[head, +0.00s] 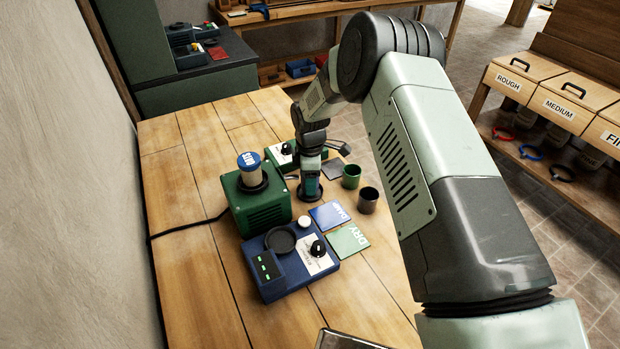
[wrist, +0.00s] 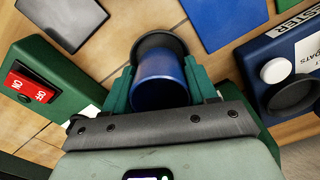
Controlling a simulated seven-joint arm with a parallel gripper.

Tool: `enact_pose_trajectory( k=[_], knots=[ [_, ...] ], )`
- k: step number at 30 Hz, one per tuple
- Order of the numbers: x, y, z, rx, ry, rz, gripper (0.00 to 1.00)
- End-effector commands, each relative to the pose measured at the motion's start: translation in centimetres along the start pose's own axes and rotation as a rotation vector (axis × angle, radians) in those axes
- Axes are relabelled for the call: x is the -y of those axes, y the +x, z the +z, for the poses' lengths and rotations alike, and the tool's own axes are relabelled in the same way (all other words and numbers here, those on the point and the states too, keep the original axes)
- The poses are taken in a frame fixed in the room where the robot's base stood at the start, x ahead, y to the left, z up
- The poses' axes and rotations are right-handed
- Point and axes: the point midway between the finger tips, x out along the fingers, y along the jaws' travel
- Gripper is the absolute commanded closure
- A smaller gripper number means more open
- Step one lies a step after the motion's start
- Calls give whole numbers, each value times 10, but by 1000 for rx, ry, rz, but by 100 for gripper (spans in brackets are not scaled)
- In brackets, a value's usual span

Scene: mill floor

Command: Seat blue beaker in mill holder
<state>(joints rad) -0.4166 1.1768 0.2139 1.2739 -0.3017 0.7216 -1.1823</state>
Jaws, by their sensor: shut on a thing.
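My gripper (head: 310,188) is low over the table and shut on the blue beaker (wrist: 160,80), with a green finger on either side of it. In the head view only a small strip of the beaker shows between the fingers. A black round ring, apparently the mill holder (wrist: 158,37), shows just beyond the beaker's far end in the wrist view. I cannot tell whether the beaker is inside it or only in front of it. A green unit (wrist: 50,88) with a red on/off switch stands close to the left in the wrist view.
A green box (head: 262,212) with a blue-lidded jar (head: 250,170) stands left of my gripper. A blue device (head: 285,268) is in front.

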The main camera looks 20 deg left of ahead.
Motion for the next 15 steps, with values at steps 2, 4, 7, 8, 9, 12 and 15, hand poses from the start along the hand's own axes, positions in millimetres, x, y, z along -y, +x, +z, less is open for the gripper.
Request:
enact_pose_trajectory(
  k=[2, 4, 7, 8, 9, 12, 15],
  knots=[
    [0, 0, 0, 0, 0, 0, 77],
    [0, 1, 0, 0, 0, 0, 77],
    [0, 3, 0, 0, 0, 0, 77],
    [0, 4, 0, 0, 0, 0, 77],
    [0, 5, 0, 0, 0, 0, 77],
    [0, 7, 0, 0, 0, 0, 77],
    [0, 9, 0, 0, 0, 0, 77]
  ],
)
